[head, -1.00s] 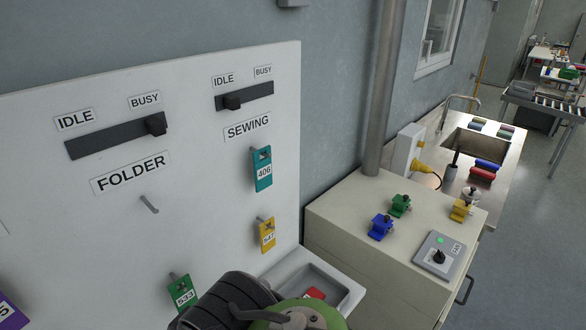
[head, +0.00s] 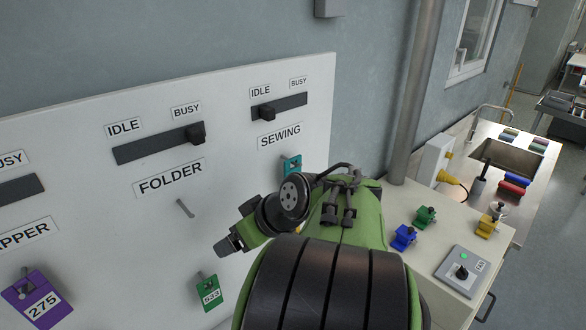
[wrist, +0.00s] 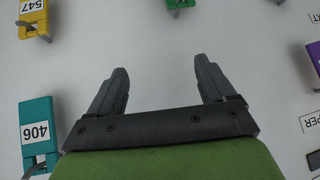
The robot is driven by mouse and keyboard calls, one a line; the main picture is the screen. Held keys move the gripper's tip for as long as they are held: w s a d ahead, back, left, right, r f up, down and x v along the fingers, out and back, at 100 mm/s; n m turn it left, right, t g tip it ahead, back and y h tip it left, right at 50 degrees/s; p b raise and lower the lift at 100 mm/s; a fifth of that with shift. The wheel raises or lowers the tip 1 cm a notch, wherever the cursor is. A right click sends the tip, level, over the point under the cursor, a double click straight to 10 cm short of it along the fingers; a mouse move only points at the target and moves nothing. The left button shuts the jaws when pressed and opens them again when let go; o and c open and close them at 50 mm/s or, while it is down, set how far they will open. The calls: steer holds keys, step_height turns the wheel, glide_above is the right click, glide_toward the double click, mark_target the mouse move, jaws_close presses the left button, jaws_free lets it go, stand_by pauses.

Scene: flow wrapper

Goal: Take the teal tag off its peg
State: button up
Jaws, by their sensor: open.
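The teal tag (head: 291,165) hangs on its peg under the SEWING label, mostly hidden behind my arm in the head view. In the wrist view the teal tag (wrist: 38,135), marked 406, is at the lower left, outside my fingers and apart from them. My gripper (wrist: 160,85) is open with nothing between its two dark fingers, which face the white board.
A green tag (head: 207,292) and a purple tag (head: 38,298) hang on the white board (head: 100,225). A yellow tag (wrist: 34,18) is at the upper left in the wrist view. A bare peg (head: 185,208) sticks out under FOLDER. Blue (head: 403,237) and green (head: 425,216) pieces stand on the cabinet.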

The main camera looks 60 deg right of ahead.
steer(key=s+d+r+m+t+h, duration=0.1)
steer(key=s+d+r+t, duration=0.3)
steer(key=d, duration=0.5)
steer(key=t+h+p, duration=0.1)
steer(key=t+h, duration=0.1)
steer(key=h, duration=0.1)
glide_toward(294, 171)
steer(key=shift+m, duration=0.3)
steer(key=x, duration=1)
steer(key=shift+w+f, duration=0.3)
steer(key=shift+f, duration=0.15)
steer(key=shift+c, duration=0.3)
steer(key=c, duration=1)
steer(key=shift+s+r, duration=0.1)
steer(key=shift+r, duration=0.35)
